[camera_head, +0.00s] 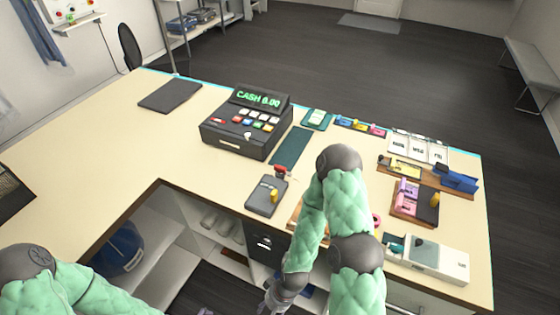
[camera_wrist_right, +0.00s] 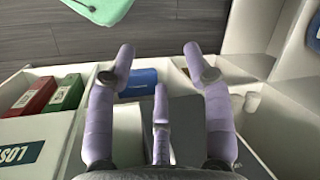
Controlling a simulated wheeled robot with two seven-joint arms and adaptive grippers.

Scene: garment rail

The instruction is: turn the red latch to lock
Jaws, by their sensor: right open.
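A small red part (camera_head: 280,170), which looks like the red latch, stands at the back end of a dark grey box (camera_head: 262,203) on the counter. A yellow piece sits on the same box. The red part is too small to tell which way it is turned. My right gripper (camera_head: 274,299) is low at the bottom of the head view, below the counter edge and well apart from the box. In the right wrist view my right gripper (camera_wrist_right: 159,52) has its lavender fingers spread with nothing between them. My left gripper is out of view; only part of my left arm shows.
The cream counter (camera_head: 140,130) carries a cash register (camera_head: 245,130) behind the box and several trays to the right. Below it are open shelves. The wrist view shows a blue item (camera_wrist_right: 138,82), a red box (camera_wrist_right: 30,97), a green box (camera_wrist_right: 66,95) and a labelled bin (camera_wrist_right: 22,152).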

